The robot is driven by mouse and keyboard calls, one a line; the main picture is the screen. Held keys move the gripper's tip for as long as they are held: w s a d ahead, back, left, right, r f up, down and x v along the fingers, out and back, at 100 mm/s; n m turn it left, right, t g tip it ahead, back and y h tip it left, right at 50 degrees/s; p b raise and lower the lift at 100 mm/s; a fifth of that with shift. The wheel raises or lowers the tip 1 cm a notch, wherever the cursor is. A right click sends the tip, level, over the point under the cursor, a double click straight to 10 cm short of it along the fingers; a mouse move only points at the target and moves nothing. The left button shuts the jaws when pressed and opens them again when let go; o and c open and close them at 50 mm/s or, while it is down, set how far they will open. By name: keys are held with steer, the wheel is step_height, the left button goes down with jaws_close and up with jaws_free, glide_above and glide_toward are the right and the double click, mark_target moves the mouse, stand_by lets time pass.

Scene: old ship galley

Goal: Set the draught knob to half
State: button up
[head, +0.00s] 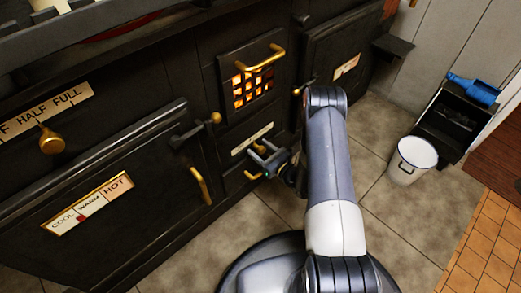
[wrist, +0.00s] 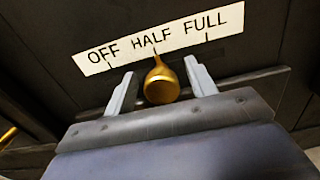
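In the wrist view a brass knob (wrist: 162,88) sits below a cream plate (wrist: 160,40) lettered OFF, HALF, FULL. Its narrow upper end points up toward the middle mark, under HALF. My gripper (wrist: 160,69) is open, one finger on each side of the knob, with a gap showing on both sides. In the head view my gripper (head: 260,158) is low at the stove front, just below a small cream plate (head: 252,139) too small to read. Another brass knob (head: 52,142) sits far left under a plate (head: 45,111) showing HALF and FULL.
A firebox door (head: 253,88) with a glowing grate and a brass handle is above my gripper. An oven door (head: 120,205) with a COOL, WARM, HOT plate is at left. A white bucket (head: 412,160) and a black coal box (head: 452,122) stand right. Tiled floor between is clear.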

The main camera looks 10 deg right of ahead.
steer(key=shift+s+d, duration=0.1)
steer(key=shift+s, duration=0.05)
steer(key=p+v, duration=0.3)
steer(key=v, duration=0.7)
steer(key=shift+s+d, duration=0.2)
steer(key=b+x, duration=0.3)
steer(key=x, duration=0.7)
steer(key=shift+w+a+f, duration=0.1)
steer(key=shift+w+a, duration=0.15)
steer(key=shift+a, duration=0.05)
steer(key=shift+s+a, duration=0.25)
steer(key=shift+a, duration=0.25)
steer(key=shift+s, duration=0.15)
